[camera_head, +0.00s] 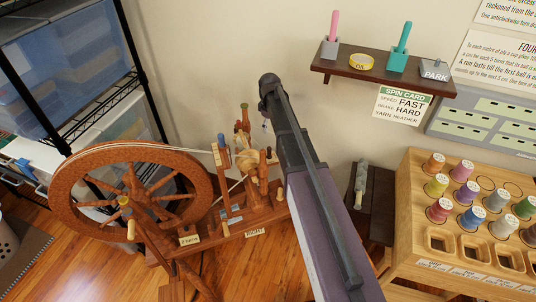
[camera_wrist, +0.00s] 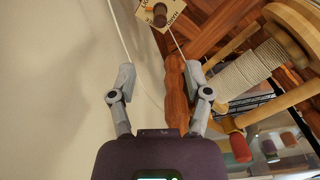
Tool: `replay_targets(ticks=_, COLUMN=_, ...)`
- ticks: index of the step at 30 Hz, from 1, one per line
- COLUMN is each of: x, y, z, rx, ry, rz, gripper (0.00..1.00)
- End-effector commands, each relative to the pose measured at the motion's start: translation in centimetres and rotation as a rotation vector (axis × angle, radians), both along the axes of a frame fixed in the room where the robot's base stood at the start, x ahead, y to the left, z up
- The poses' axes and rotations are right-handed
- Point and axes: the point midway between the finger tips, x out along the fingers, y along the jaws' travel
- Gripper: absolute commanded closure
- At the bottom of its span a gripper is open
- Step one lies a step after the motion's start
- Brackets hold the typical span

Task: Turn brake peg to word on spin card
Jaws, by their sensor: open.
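The spin card (camera_head: 403,106) hangs on the wall under the shelf and reads speed FAST, brake HARD, yarn HEATHER. The spinning wheel (camera_head: 132,200) stands at the left, with its bobbin and upright posts (camera_head: 243,160) at its right end. In the wrist view, a round brown peg (camera_wrist: 160,14) sits at the top edge against a pale word card (camera_wrist: 174,8); it looks like the brake peg, and its setting is unclear. My gripper (camera_wrist: 160,67) is open and empty, its fingers apart below the peg. In the head view my arm hides most of the gripper.
The yarn-wound bobbin (camera_wrist: 245,70) and a red-tipped peg (camera_wrist: 239,147) lie right of my fingers. A reddish wooden bar (camera_wrist: 177,95) shows between them. The wall shelf (camera_head: 382,76) and wooden spool rack (camera_head: 405,195) stand to the right; a wire rack (camera_head: 130,45) stands left.

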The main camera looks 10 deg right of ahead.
Motion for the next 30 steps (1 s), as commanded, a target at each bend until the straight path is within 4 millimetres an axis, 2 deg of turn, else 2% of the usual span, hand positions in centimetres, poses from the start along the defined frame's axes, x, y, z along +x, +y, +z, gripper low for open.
replay_targets(ticks=17, x=0.0, y=0.2, z=-0.6, rx=0.0, ry=0.0, rz=0.002, gripper=0.36)
replay_targets(ticks=30, x=0.0, y=0.2, z=-3.6, rx=0.0, ry=0.0, rz=0.003, gripper=0.36)
